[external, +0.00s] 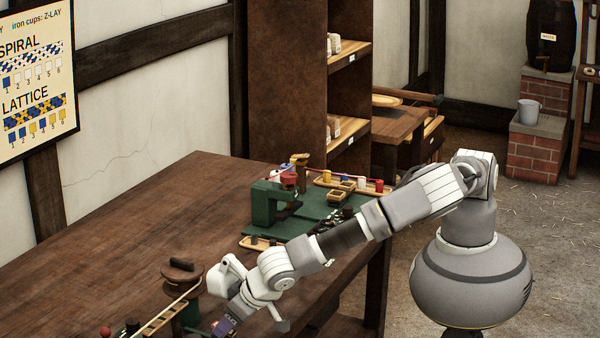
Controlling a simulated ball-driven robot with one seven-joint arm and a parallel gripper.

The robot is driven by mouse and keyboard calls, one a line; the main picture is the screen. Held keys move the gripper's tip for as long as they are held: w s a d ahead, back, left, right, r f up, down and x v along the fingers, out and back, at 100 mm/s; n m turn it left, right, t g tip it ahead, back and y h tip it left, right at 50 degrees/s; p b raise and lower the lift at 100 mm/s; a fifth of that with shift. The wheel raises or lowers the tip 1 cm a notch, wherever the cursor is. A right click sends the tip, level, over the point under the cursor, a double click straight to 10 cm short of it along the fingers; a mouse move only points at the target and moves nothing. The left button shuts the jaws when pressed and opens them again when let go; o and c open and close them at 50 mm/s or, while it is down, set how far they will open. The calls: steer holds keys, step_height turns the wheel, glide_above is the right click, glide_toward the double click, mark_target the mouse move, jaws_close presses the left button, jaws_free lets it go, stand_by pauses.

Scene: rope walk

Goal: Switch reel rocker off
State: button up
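My arm reaches left over the wooden bench (110,240) and bends down near its front edge. My gripper (226,324) is low at the bottom of the external view, with a small purple-blue patch at its tip. I cannot make out its fingers or whether they are open or shut. A brown wooden reel (182,268) on a dark green stand is just left of my gripper, apart from it in the picture. No reel rocker can be made out; it may be hidden by my gripper or too small to see.
A slatted wooden strip (160,318) runs beside the reel, with a red knob (105,331) at the bottom left. A green machine (272,207) stands farther back, before a tray of coloured pegs (352,183). The bench's left middle is clear.

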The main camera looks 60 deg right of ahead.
steer(key=p+v, duration=0.2)
steer(key=v, duration=0.5)
steer(key=shift+s+r+p, duration=0.25)
steer(key=shift+r+p, duration=0.05)
steer(key=shift+p, duration=0.05)
